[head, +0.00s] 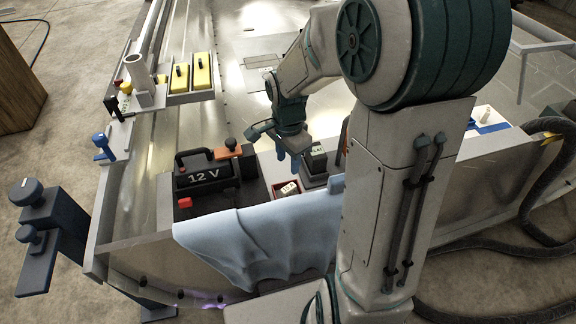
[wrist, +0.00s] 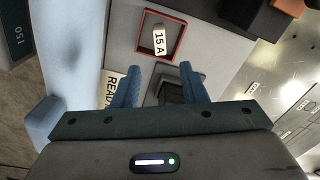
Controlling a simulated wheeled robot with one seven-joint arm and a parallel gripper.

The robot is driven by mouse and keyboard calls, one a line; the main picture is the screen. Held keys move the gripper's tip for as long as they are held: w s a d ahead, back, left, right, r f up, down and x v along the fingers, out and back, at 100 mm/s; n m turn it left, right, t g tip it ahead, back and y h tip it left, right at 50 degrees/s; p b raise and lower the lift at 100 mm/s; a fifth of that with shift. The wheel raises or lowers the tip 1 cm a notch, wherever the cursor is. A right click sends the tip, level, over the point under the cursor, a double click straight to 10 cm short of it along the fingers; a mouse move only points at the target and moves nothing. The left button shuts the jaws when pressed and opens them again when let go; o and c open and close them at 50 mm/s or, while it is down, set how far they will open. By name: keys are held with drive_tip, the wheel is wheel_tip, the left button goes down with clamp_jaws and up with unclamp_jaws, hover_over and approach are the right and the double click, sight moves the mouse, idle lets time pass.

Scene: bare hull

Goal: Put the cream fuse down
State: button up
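The cream fuse (head: 289,188), marked "15 A", lies in a small red-rimmed tray (head: 276,194). In the wrist view the fuse (wrist: 159,41) lies inside the red rim (wrist: 140,37), ahead of the fingertips. My gripper (head: 288,150) has blue fingers and hangs above the bench, behind the tray in the head view. In the wrist view my gripper (wrist: 161,72) has its fingers spread apart with nothing held between them. A dark grey block (wrist: 172,92) shows below and between the fingers, partly hidden by the gripper body.
A black 12 V battery box (head: 205,174) stands left of the tray. A light blue cloth (head: 260,240) drapes over the front edge. A cream label reading "READ" (wrist: 111,84) is partly hidden by a finger. Yellow blocks (head: 202,72) sit at the back left.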

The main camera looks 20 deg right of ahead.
drive_tip(key=s+r+n, duration=0.2)
drive_tip(key=s+n, duration=0.2)
drive_tip(key=s+r+n, duration=0.3)
drive_tip(key=s+n, duration=0.1)
drive_tip(key=s+r+n+t, duration=0.1)
drive_tip(key=s+r+n, duration=0.1)
drive_tip(key=s+n, duration=0.3)
drive_tip(key=shift+s+r, duration=0.1)
drive_tip(key=shift+r, duration=0.05)
drive_tip(key=shift+s+n, duration=0.35)
drive_tip(key=shift+n, duration=0.05)
wheel_tip(320, 180, up, 28)
drive_tip(key=t+p, duration=0.1)
drive_tip(key=p, duration=2.4)
drive_tip(key=shift+t, duration=0.4)
drive_tip(key=shift+r, duration=0.15)
